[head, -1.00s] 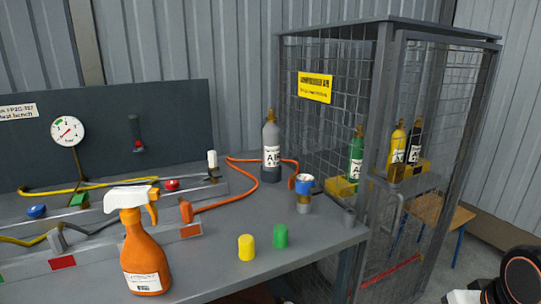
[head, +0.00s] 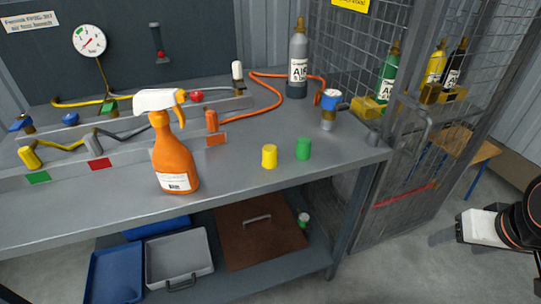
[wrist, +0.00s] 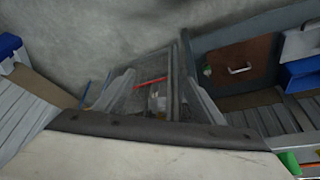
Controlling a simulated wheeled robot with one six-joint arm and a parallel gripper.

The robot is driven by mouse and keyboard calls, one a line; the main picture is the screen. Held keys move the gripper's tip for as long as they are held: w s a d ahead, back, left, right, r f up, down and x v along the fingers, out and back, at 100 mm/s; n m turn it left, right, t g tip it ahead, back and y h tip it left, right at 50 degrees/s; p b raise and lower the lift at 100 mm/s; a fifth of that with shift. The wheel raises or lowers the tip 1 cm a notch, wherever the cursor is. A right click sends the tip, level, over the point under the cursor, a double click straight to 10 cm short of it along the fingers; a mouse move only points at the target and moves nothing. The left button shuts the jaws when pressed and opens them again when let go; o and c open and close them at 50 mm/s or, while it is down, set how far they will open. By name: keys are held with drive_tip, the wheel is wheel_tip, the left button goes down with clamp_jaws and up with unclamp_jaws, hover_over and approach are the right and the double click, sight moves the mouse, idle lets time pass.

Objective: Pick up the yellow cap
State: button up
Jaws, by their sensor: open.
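The yellow cap (head: 269,156) stands upright on the grey bench top near its front edge, in the head view. A similar green cap (head: 303,148) stands just to its right, with a small gap between them. My gripper (head: 478,226) is at the right edge of the head view, well to the right of the bench and far from the yellow cap. It is open and nothing shows in it; its fingertips are not clear. I cannot make out the yellow cap in the wrist view.
An orange spray bottle (head: 174,158) stands left of the yellow cap. A blue-topped fitting (head: 329,110) and a grey cylinder (head: 298,65) stand behind. The mesh cage (head: 425,135) stands right of the bench. Trays (head: 180,257) and a brown case (head: 258,232) lie on the shelf below.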

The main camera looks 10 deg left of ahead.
drive_tip(key=shift+c, duration=1.3)
drive_tip(key=shift+w+a+r, duration=0.1)
drive_tip(key=shift+r, duration=0.05)
drive_tip(key=shift+c, duration=0.7)
drive_tip(key=w+a+r+n+g, duration=0.2)
drive_tip(key=w+a+r+n, duration=0.4)
drive_tip(key=r, duration=0.3)
wheel_tip(320, 180, up, 16)
drive_tip(key=f+n+g, duration=0.1)
drive_tip(key=n+g, duration=0.2)
drive_tip(key=n, duration=0.8)
hover_over(272, 148)
drive_tip(key=f, duration=1.1)
drive_tip(key=shift+s+d, duration=0.2)
drive_tip(key=shift+d, duration=0.1)
drive_tip(key=shift+w+a+f, duration=0.1)
drive_tip(key=shift+a+f, duration=0.1)
drive_tip(key=shift+f, duration=1.05)
drive_tip(key=shift+w+a+f, duration=0.1)
drive_tip(key=shift+a+f, duration=0.05)
drive_tip(key=shift+f, duration=1.1)
